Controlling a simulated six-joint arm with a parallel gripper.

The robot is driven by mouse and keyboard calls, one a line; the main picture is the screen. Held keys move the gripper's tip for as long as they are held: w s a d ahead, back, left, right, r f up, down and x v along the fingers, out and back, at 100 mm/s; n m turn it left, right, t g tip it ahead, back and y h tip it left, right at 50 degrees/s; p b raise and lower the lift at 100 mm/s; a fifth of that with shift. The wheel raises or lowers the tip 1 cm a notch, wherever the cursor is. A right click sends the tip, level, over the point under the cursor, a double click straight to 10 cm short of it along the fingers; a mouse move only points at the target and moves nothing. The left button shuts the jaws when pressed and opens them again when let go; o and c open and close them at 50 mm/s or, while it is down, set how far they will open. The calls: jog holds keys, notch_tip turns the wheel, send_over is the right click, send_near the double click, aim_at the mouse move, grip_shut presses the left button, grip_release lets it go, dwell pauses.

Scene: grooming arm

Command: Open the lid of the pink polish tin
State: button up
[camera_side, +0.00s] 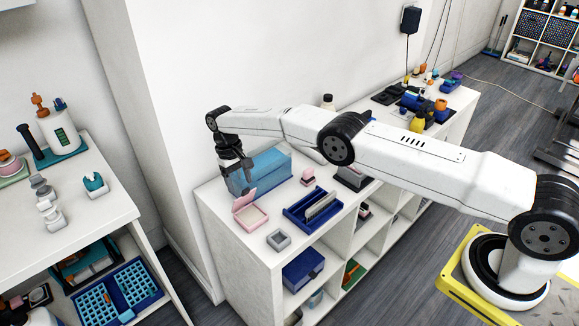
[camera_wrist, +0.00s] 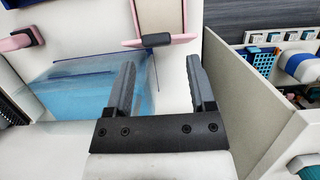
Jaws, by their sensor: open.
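The pink polish tin (camera_side: 253,217) sits near the left end of the white shelf top. Its lid (camera_side: 244,199) stands raised and tilted at the back edge, so the tin shows open in the side view. In the wrist view a pink-rimmed part with a pale inside and a dark tab (camera_wrist: 165,20) lies just beyond my fingertips; I cannot tell whether it is lid or base. My gripper (camera_side: 243,174) hangs above and behind the tin, near the lid, with its fingers apart and nothing between them. In the wrist view my gripper (camera_wrist: 160,68) is also open and empty.
A translucent blue box (camera_side: 265,168) stands close behind my gripper. A dark blue tray (camera_side: 298,222) is right of the tin, and a grey square holder (camera_side: 278,239) is in front. A small pink item (camera_side: 308,175) lies farther back. The shelf's left edge is near.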

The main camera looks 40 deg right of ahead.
notch_tip(320, 180, up, 8)
jog(key=shift+w+r, duration=0.2)
jog(key=shift+r, duration=0.05)
dwell(0.5)
